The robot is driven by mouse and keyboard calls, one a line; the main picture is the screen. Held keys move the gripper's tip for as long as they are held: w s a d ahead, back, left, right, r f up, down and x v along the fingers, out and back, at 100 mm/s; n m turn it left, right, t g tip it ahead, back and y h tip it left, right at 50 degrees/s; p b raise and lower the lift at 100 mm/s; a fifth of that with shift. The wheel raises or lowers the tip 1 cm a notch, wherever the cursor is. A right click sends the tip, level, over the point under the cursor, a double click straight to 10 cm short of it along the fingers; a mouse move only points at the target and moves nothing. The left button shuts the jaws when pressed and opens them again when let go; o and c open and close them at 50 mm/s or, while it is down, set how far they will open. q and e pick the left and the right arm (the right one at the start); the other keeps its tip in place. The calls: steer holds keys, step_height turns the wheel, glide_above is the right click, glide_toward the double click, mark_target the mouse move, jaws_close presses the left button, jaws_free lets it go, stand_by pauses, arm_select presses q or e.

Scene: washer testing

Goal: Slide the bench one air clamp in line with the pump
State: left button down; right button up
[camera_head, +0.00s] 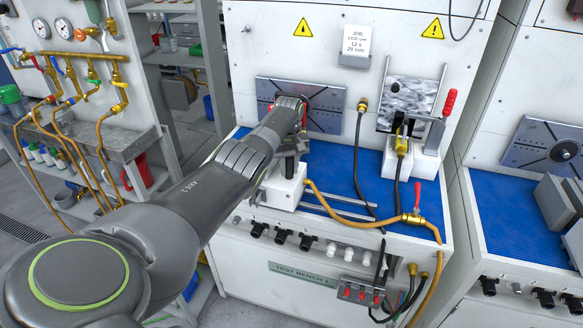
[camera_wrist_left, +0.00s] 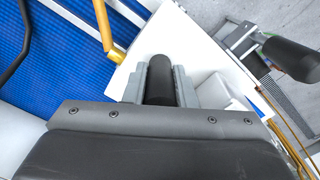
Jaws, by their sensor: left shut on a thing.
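The bench one air clamp is a white block (camera_head: 283,190) on metal rails (camera_head: 336,207) at the left of the blue mat. My left gripper (camera_head: 290,150) reaches over it, partly hidden by my own wrist. In the left wrist view the grey fingers (camera_wrist_left: 161,88) are shut on a black cylindrical handle (camera_wrist_left: 160,72), with the white block (camera_wrist_left: 205,65) around and beneath it. A grey mounting plate (camera_head: 327,108) on the back wall stands behind my arm. Its middle is covered, so I cannot make out the pump there. My right gripper is out of view.
An orange hose (camera_head: 345,212) runs from beside the clamp to a red-handled valve (camera_head: 415,202). A black hose (camera_head: 358,150) hangs over the blue mat (camera_head: 335,168). A gauge panel (camera_head: 80,60) stands at left, and another bench (camera_head: 520,215) at right.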

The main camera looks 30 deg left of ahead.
arm_select(q)
steer(key=shift+a, duration=0.2)
steer(key=c, duration=1.5)
jaws_free()
steer(key=o, duration=0.3)
steer(key=shift+a, duration=0.2)
steer(key=shift+d+r, duration=0.2)
steer(key=shift+r, duration=0.15)
step_height(320, 180, up, 17)
steer(key=b, duration=0.3)
steer(key=shift+s+a+f, duration=0.1)
steer(key=shift+a+f, duration=0.05)
steer(key=shift+f, duration=0.15)
